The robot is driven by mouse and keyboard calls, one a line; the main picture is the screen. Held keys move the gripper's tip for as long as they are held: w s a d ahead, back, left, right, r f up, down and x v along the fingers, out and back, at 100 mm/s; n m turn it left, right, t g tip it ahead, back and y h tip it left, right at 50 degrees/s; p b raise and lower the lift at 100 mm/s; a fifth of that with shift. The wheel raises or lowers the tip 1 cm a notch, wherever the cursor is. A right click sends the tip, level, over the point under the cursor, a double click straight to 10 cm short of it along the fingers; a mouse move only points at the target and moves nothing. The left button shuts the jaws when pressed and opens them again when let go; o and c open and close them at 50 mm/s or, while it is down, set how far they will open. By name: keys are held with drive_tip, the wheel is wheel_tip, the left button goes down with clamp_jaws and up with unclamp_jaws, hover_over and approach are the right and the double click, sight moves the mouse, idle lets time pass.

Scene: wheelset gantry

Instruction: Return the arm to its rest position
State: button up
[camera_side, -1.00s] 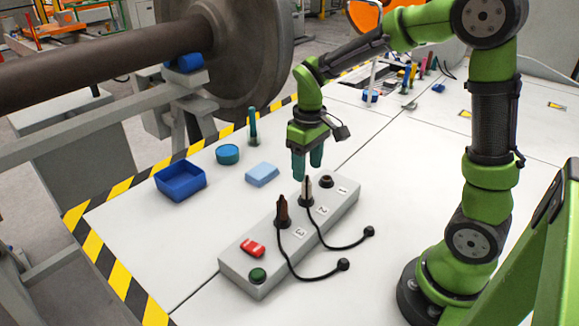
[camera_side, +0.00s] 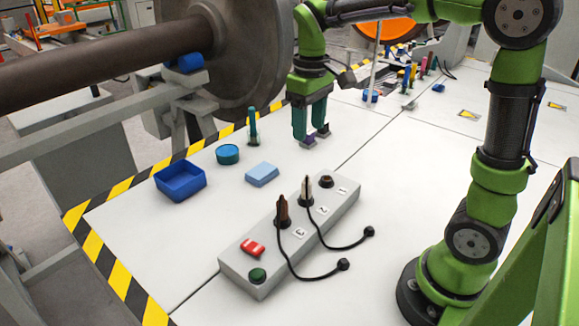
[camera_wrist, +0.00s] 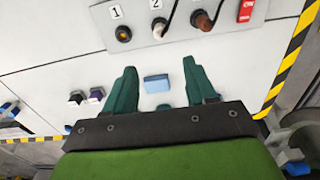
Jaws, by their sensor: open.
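My gripper (camera_side: 309,128) is open and empty, with two dark green fingers pointing down. In the side view it hangs beyond the far end of the grey socket box (camera_side: 290,238), clear of it. The wrist view shows the fingers (camera_wrist: 159,68) spread apart, with a light blue block (camera_wrist: 157,84) visible between them but not gripped. The box carries sockets marked 1, 2 and 3. A brown plug (camera_side: 282,212) stands upright at 3 and a grey plug (camera_side: 306,190) at 2, each with a black cable. Socket 1 (camera_side: 326,181) has no plug in it.
A blue tray (camera_side: 181,186), a teal round container (camera_side: 228,154) and a green-topped bottle (camera_side: 253,127) stand left on the white table. The wheelset (camera_side: 110,60) rises at the back left.

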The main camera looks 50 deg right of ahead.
drive_tip(key=s+a+m+t+y, duration=0.2)
drive_tip(key=s+a+t, duration=0.4)
drive_tip(key=s, duration=0.6)
drive_tip(key=shift+a+r+m+t, duration=0.15)
drive_tip(key=shift+r+m+t, duration=0.1)
drive_tip(key=shift+m+t, duration=0.5)
